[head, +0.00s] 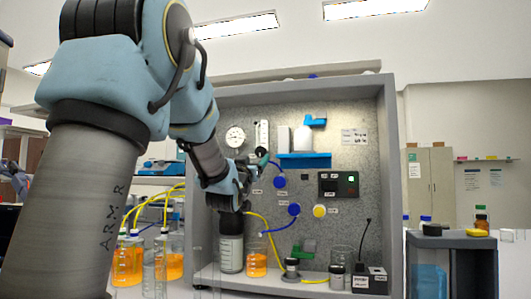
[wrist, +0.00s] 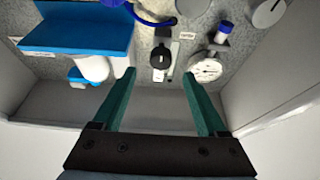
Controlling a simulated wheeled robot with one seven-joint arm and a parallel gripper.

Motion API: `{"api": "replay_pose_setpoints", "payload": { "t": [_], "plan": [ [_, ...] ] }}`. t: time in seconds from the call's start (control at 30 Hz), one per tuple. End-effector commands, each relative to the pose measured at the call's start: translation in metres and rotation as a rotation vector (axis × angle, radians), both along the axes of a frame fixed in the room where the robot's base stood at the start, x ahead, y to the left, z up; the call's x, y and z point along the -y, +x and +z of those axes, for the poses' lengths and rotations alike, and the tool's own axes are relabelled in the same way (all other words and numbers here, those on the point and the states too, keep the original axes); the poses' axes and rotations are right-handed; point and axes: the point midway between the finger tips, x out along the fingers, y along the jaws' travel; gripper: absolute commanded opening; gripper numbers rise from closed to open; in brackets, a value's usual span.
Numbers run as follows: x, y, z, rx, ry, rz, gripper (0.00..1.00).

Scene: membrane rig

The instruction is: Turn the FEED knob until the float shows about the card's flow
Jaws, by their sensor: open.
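A black knob (wrist: 160,57) is on the speckled panel in the wrist view, just beyond and between my fingertips; its label is too small to read. The pale flow tube (head: 262,135) stands upright on the panel beside the round gauge (head: 235,137); its float cannot be made out.
A blue shelf (head: 303,160) with white containers juts out right of the knob area; it also shows in the wrist view (wrist: 75,38). Blue knobs, a yellow knob (head: 319,211) and a black display box (head: 338,184) sit lower. Bottles and beakers of orange liquid (head: 128,262) stand below.

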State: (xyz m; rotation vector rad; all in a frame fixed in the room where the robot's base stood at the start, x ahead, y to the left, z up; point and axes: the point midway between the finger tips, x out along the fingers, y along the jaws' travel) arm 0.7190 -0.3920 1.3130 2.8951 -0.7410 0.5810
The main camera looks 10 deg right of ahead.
Motion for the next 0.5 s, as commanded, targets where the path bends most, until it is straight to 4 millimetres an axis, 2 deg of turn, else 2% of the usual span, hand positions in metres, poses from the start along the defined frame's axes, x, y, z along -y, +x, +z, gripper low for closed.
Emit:
{"api": "replay_pose_setpoints", "payload": {
  "t": [0.1,0.3,0.5],
  "plan": [
    [0.011,0.020,0.012,-0.001,0.003,0.001,0.75],
    [0.026,0.049,0.025,-0.002,0.003,0.002,0.75],
    [0.036,0.066,0.032,-0.003,0.001,0.001,0.75]
  ]
}}
